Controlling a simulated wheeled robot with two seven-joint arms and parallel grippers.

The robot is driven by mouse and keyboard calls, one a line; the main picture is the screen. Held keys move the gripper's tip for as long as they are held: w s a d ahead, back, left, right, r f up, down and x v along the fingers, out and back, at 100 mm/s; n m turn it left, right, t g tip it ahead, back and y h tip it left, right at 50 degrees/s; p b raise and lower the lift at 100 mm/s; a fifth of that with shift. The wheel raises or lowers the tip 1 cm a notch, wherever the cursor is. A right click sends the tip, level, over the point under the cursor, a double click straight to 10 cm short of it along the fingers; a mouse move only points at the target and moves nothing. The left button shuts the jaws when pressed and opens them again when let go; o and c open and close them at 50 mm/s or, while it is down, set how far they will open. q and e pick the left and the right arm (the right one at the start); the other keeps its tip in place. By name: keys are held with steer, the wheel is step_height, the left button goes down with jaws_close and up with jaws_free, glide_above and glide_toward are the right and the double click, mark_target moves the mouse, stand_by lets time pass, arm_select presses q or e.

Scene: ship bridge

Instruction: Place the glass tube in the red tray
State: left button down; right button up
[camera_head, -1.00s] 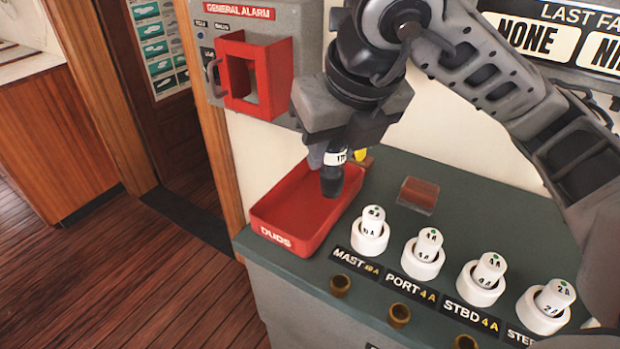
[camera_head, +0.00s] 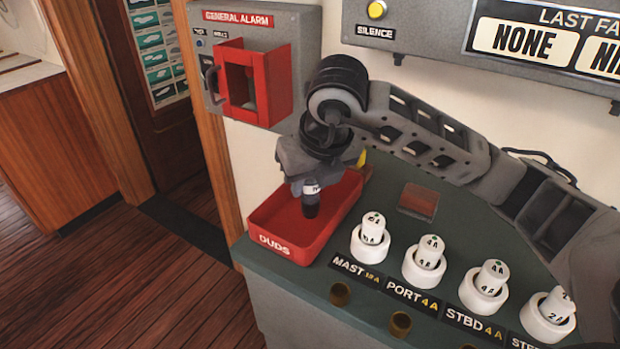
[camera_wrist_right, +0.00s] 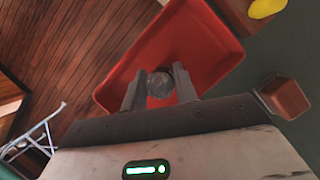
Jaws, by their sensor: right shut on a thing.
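The glass tube (camera_head: 311,206) is dark with a white printed band and hangs upright from my right gripper (camera_head: 312,182). The gripper is shut on it, over the red tray (camera_head: 272,246) marked DUDS. The tube's lower end is within the tray's outline; whether it touches the floor of the tray cannot be told. In the right wrist view the tube's grey round end (camera_wrist_right: 160,86) sits between the two fingers, with the red tray (camera_wrist_right: 212,48) beneath. My left gripper is not in view.
A small red block (camera_head: 418,200) lies on the green console right of the tray. Several white fuse holders (camera_head: 424,262) stand in a row to the right. The general alarm box (camera_head: 255,75) is on the wall behind. A yellow thing (camera_head: 362,160) is behind the tray.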

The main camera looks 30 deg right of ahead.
steer(key=shift+f, duration=0.1)
steer(key=o, duration=1)
steer(key=shift+c, duration=0.2)
steer(key=shift+s+r, duration=0.1)
steer(key=shift+r, duration=0.45)
steer(key=p+v, duration=0.1)
steer(key=v, duration=1)
steer(key=shift+r, duration=0.1)
